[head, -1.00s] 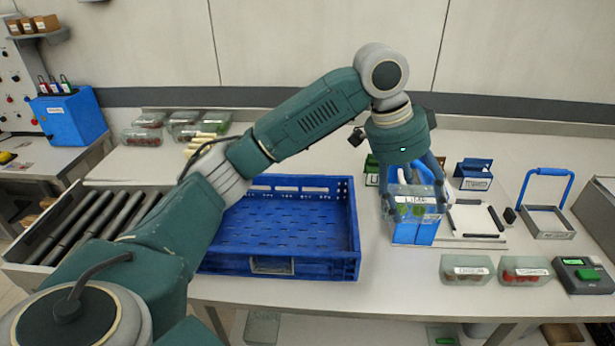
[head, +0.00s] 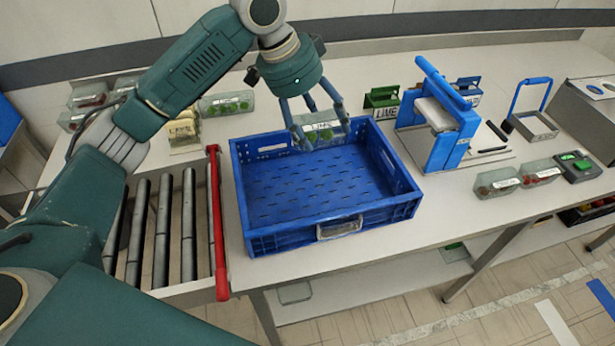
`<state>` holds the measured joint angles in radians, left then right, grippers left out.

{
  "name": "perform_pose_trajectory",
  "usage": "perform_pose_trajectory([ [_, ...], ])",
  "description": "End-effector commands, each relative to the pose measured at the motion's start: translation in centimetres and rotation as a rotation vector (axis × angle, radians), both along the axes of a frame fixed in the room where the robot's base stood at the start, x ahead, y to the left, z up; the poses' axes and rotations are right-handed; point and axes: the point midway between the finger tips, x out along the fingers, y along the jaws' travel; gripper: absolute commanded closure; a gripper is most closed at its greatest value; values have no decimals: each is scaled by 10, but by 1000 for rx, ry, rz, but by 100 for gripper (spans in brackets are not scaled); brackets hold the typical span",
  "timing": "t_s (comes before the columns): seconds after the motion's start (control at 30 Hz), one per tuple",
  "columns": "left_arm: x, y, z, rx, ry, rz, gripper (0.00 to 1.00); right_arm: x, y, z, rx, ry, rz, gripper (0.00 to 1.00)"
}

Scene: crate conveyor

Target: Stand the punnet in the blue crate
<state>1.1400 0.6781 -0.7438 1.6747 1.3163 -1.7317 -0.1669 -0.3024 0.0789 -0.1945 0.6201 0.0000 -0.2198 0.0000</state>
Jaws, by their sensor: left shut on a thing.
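My left gripper (head: 320,122) is shut on a clear punnet (head: 326,134) with green contents and a white label. It holds the punnet roughly level over the back right part of the blue crate (head: 275,240), in front of the crate's back wall. I cannot tell whether the punnet touches the crate floor. The crate is open and its visible floor is empty. The upper part of the punnet is partly hidden by the fingers. My right gripper is not in view.
A roller conveyor (head: 162,230) with a red bar (head: 216,225) lies left of the crate. A blue frame device (head: 440,130) stands to its right. Another green punnet (head: 226,104) sits behind the crate.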

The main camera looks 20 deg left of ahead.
Motion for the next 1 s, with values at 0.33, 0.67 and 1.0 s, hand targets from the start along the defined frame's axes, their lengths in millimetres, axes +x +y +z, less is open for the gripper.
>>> perform_pose_trajectory([
  [0.33,-1,0,-91,0,5,1,62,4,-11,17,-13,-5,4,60],
  [0.67,-1,0,-129,0,2,1,62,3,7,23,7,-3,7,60],
  [1.0,0,0,-162,0,-1,0,62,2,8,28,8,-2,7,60],
])
